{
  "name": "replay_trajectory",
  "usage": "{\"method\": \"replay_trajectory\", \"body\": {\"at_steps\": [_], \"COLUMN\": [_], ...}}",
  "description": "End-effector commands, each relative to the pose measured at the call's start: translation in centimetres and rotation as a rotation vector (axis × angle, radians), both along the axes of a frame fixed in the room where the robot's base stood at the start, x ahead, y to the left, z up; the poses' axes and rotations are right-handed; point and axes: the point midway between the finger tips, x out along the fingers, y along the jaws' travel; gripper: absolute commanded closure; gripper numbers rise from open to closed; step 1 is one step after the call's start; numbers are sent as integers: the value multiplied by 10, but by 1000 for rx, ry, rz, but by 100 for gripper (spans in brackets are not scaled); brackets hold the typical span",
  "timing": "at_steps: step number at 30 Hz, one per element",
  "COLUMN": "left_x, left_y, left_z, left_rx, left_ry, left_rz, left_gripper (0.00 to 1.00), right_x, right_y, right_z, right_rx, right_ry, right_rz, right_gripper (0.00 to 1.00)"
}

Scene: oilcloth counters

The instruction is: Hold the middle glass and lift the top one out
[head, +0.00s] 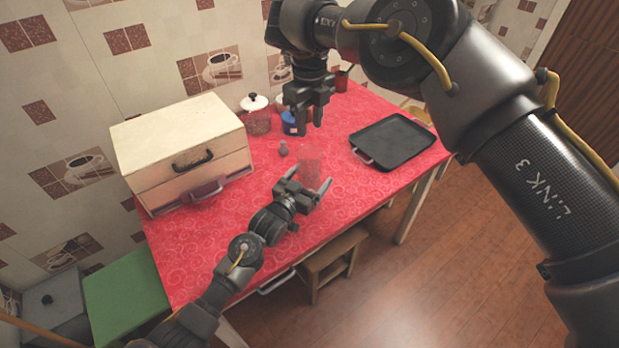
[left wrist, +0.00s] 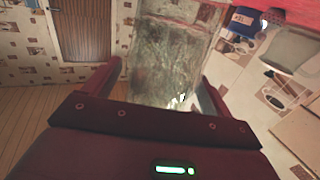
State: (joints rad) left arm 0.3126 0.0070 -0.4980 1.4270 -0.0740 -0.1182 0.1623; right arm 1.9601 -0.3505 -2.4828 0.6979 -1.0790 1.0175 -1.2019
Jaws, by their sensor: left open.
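A clear glass stack (head: 311,160) stands on the red oilcloth table and shows the red through it. I cannot tell the separate glasses apart. My left gripper (head: 306,188) is open at the near side of the stack. In the left wrist view the see-through glass (left wrist: 170,55) fills the space between the open fingers, with a gap showing beside the left finger. My right gripper (head: 309,118) points down above and behind the stack, apart from it. Its fingers are spread with nothing between them.
A black tray (head: 392,141) lies to the right on the table. A cream box with drawers (head: 185,150) stands left. A small grey shaker (head: 283,149), a blue container (head: 291,123) and a lidded jar (head: 257,117) stand behind. A wooden stool (head: 333,262) is below the front edge.

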Motion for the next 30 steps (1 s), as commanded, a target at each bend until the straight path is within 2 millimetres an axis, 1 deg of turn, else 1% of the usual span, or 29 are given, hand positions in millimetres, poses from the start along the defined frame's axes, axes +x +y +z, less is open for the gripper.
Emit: {"method": "replay_trajectory", "body": {"at_steps": [3, 15, 16, 20, 23, 26, 29, 30], "left_x": [0, 0, 0, 0, 0, 0, 0, 0], "left_y": [0, 0, 0, 0, 0, 0, 0, 0], "left_z": [0, 0, 0, 0, 0, 0, 0, 0], "left_rx": [0, 0, 0, 0, 0, 0, 0, 0], "left_ry": [0, 0, 0, 0, 0, 0, 0, 0], "left_rz": [0, 0, 0, 0, 0, 0, 0, 0], "left_gripper": [16, 68, 70, 70, 70, 70, 70, 70], "right_x": [0, 0, 0, 0, -1, -11, -36, -51], "right_y": [0, 0, 0, 0, 2, 18, 52, 70], "right_z": [0, 0, 0, 0, -2, -14, -42, -58], "right_rx": [0, 0, 0, 0, 3, 24, 85, 125], "right_ry": [0, 0, 0, 0, 4, 25, 73, 100], "right_rz": [0, 0, 0, 0, 8, 65, 187, 244], "right_gripper": [64, 64, 64, 64, 52, 39, 26, 20]}}
